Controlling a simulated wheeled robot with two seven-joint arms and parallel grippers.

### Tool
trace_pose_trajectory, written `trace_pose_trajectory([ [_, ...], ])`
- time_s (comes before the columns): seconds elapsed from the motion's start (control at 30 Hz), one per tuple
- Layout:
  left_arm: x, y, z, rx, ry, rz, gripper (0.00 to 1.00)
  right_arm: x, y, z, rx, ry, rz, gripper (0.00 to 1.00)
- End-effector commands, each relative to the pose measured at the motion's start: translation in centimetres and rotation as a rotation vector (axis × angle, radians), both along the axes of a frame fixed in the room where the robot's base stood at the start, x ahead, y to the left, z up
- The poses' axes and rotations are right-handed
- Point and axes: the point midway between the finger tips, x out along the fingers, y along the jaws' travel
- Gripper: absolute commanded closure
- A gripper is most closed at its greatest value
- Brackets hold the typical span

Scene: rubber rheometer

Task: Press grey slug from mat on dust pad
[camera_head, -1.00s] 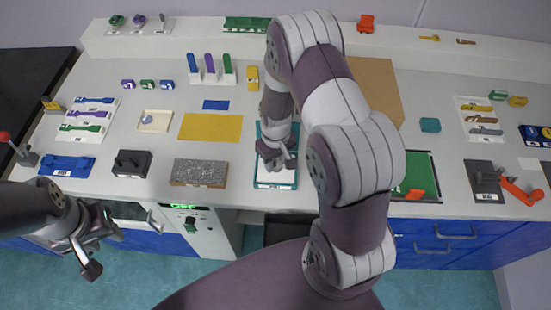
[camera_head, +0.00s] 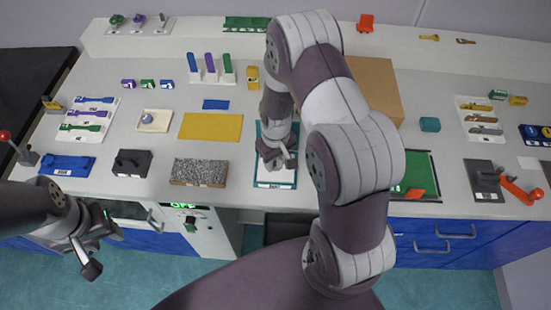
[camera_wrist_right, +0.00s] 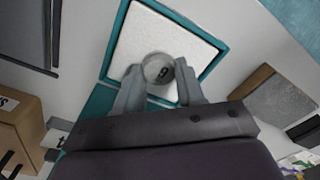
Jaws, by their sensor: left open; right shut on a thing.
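The dust pad is a white pad in a teal frame (camera_head: 262,181) at the front middle of the bench; it also shows in the right wrist view (camera_wrist_right: 205,50). My right gripper (camera_head: 280,164) is over this pad. It is shut on a round grey slug (camera_wrist_right: 158,68), which shows between the fingertips with a dark mark on its face. I cannot tell whether the slug touches the pad. My left gripper (camera_head: 97,256) is open and empty, low at the left in front of the bench.
A speckled grey block (camera_head: 199,172) lies left of the pad, and a yellow sheet (camera_head: 212,127) lies behind that block. A green mat (camera_head: 425,170) with an orange piece is to the right. A cardboard box (camera_head: 378,85) stands behind my right arm.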

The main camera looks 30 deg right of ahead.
Motion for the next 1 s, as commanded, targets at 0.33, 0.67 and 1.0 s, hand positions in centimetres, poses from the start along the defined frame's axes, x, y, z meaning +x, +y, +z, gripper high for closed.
trace_pose_trajectory([
  [0.33, 0.0, 0.0, 0.2, 0.0, 0.0, 0.0, 0.57, -0.2, 0.0, 0.1, 0.0, 0.005, 0.0, 0.9],
  [0.67, 0.0, 0.0, 3.4, 0.0, 0.0, 0.0, 0.57, -0.1, 0.0, 3.7, 0.001, 0.003, 0.0, 0.9],
  [1.0, 0.0, 0.0, 6.4, 0.0, 0.0, 0.0, 0.57, -0.1, 0.0, 7.1, 0.0, 0.002, 0.0, 0.9],
])
